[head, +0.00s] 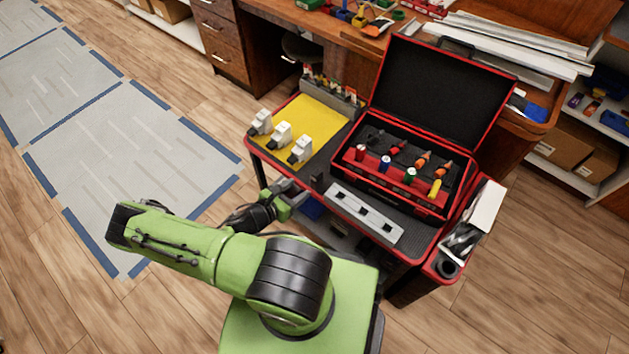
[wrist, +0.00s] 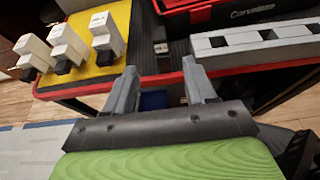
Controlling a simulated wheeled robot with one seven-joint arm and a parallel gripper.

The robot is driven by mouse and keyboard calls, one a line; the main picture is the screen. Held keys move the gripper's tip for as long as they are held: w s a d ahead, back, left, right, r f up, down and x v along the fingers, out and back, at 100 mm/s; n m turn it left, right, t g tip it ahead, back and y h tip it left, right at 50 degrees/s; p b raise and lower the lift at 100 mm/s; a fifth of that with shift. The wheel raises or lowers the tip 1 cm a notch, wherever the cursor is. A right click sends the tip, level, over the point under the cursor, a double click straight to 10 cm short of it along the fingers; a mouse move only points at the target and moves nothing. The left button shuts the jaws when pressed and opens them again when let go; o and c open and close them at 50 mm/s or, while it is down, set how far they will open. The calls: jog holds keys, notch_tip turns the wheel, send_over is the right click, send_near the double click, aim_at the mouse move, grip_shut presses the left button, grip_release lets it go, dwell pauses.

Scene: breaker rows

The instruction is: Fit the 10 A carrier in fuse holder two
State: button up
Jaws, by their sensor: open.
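Three white blocks with dark lower parts stand in a row on a yellow mat: left (head: 260,122), middle (head: 280,134) and right (head: 300,150). They also show upper left in the wrist view (wrist: 106,38). Their markings are too small to read, so I cannot tell which is the 10 A carrier. A pale grey strip with several dark openings (head: 365,213) lies at the cart's front; it also shows in the wrist view (wrist: 252,41). I cannot tell whether these are the fuse holders. My gripper (wrist: 162,90) is open and empty at the cart's front edge, right of the blocks.
An open black-and-red case (head: 345,166) with coloured tools stands behind the strip. A small grey item (wrist: 160,40) sits on the dark mat beyond my fingers. A side bin (head: 447,268) hangs at the cart's right. The yellow mat (head: 318,112) has free room behind the blocks.

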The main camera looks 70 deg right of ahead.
aim_at(315, 174)
jog(key=b+x, duration=0.2)
jog(key=x, duration=0.9)
jog(key=shift+s, duration=0.1)
jog(key=shift+a, duration=0.1)
grip_shut()
jog(key=shift+r, duration=0.5)
jog(key=r, duration=0.1)
jog(key=r+p, duration=0.1)
jog(key=r, duration=0.1)
jog(key=shift+w+a, duration=0.2)
jog(key=shift+a, duration=0.1)
jog(key=w+a+p, duration=0.1)
jog(key=w+a, duration=0.2)
jog(key=a, duration=0.5)
jog(key=w+a+p, duration=0.1)
jog(key=w+a, duration=0.2)
jog(key=a, duration=0.5)
jog(key=shift+w+f, duration=0.2)
jog(key=shift+w, duration=0.2)
